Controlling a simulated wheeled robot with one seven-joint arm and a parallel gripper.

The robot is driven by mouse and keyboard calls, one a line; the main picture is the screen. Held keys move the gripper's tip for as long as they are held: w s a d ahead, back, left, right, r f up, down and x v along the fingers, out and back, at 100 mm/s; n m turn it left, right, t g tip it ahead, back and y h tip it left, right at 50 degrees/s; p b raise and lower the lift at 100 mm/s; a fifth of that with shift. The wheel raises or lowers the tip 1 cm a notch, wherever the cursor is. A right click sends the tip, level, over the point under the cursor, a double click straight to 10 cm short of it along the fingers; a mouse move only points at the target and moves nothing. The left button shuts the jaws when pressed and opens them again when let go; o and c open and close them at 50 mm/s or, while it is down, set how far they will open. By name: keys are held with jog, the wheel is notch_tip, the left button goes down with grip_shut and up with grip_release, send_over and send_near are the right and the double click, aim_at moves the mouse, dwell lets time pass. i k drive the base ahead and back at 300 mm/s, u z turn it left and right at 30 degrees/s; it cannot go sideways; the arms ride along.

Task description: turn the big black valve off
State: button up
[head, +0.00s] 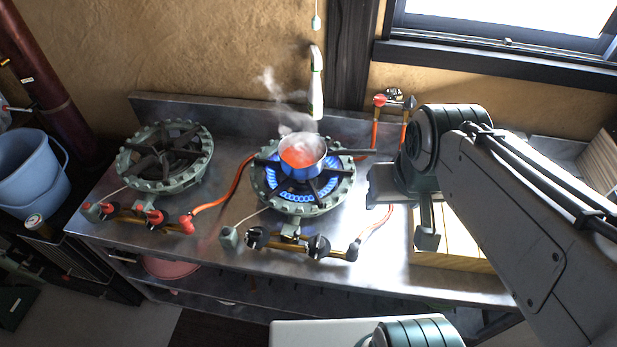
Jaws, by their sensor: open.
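The right gas burner (332,200) has a ring of blue flame, and a small pot (296,160) with reddish contents steams on it. On the brass pipe at its front are two black knobs. The right one, which looks like the bigger black valve (318,247), is right of centre; the smaller black knob (258,238) is at the left. My gripper (404,220) is open and empty, to the right of and above the valve, apart from it. Nothing hides the valve. Its exact handle angle is hard to tell.
An unlit burner (140,180) with red knobs stands left on the steel counter (220,220). An orange hose (232,183) runs between the burners. A red-handled tap (381,100) stands behind. Counter is clear around the valve's front.

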aim_at(317, 245)
jog(key=k, duration=1.3)
jog(key=u, duration=0.35)
jog(key=i, duration=0.95)
jog(key=u, duration=0.4)
